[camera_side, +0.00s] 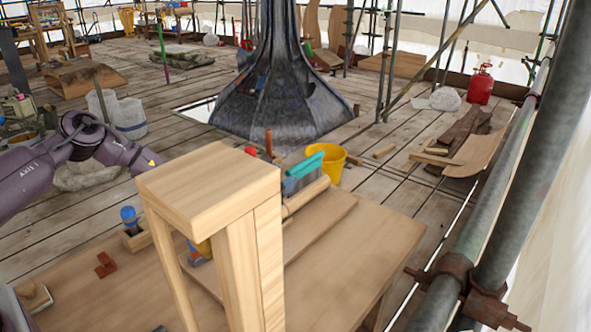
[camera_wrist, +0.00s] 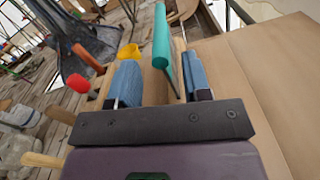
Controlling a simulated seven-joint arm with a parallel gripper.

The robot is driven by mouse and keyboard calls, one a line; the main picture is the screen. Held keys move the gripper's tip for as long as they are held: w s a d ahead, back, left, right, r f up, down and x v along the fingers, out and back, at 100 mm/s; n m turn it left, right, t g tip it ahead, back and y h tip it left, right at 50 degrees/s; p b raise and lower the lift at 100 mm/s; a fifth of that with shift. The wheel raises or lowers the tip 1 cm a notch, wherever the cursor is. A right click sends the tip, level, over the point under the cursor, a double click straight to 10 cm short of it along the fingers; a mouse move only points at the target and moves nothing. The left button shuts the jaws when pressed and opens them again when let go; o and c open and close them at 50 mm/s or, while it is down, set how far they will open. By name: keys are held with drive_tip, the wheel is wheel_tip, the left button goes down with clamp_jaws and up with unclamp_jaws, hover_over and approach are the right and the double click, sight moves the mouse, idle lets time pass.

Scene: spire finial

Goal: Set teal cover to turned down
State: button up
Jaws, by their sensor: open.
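The teal cover (camera_side: 305,165) is a narrow rounded piece above the bench, slanting up to the right in the side view. In the wrist view the teal cover (camera_wrist: 161,38) lies lengthwise ahead of my gripper, beside a pale wooden bar and a thin grey rod. My gripper (camera_wrist: 161,78) is open, with one blue finger on each side of the bar and the cover's near end. I cannot tell if either finger touches them. In the side view a tall wooden stand (camera_side: 210,190) hides most of my gripper. How the cover is hinged is not clear.
The workbench (camera_side: 350,260) has free room at right. A blue-topped item (camera_side: 130,218) and a red-brown block (camera_side: 105,265) are on its left. A yellow bucket (camera_side: 327,160) and the dark spire (camera_side: 280,90) stand behind. A red-tipped tool (camera_wrist: 80,82) is left of my gripper.

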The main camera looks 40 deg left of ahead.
sight(306, 173)
drive_tip(key=shift+w, duration=2.65)
drive_tip(key=shift+c, duration=0.3)
clamp_jaws()
